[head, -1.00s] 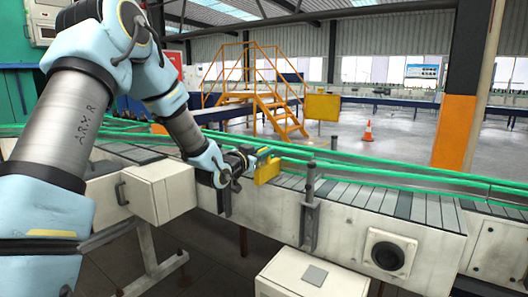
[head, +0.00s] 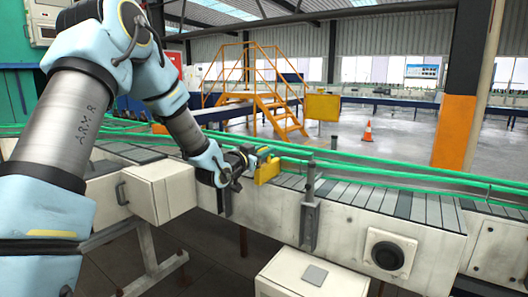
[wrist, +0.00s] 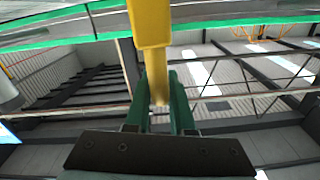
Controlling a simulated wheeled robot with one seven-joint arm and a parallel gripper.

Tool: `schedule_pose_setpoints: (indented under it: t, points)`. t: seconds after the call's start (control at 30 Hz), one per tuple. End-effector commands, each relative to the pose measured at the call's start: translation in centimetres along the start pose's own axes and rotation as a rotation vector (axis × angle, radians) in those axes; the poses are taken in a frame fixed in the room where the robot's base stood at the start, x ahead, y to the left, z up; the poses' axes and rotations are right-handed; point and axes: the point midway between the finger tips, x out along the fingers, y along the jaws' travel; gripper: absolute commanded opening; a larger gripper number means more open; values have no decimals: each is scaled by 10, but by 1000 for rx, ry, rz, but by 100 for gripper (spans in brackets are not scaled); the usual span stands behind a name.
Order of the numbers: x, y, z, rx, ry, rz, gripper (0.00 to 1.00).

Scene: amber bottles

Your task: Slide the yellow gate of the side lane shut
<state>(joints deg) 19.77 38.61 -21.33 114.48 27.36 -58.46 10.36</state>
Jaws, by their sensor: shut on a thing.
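The yellow gate (head: 267,171) shows in the head view at the near edge of the slatted conveyor, just beyond my wrist. My gripper (head: 262,155) is at the gate, with its green fingers closed on it. In the wrist view, the gate's yellow bar (wrist: 150,25) comes down from the top and its narrower end lies between the two green fingers (wrist: 160,90). My gripper hides part of the gate and of the lane behind it in the head view.
The slatted conveyor (head: 400,203) runs right, with green guide rails (head: 400,170) along its far side. A grey upright post (head: 310,215) stands on its near side, right of the gate. A white box (head: 160,190) juts out below my forearm. Yellow steps (head: 270,100) stand behind.

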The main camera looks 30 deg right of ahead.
Motion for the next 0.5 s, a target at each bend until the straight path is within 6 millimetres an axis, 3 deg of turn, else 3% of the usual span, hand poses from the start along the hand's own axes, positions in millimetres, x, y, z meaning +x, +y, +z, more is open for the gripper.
schedule_pose_setpoints:
  t: [0.3,0.5]
  points:
    - [53,-2,3,4,6,-6,0]
    - [64,-3,0,1,2,-8,0]
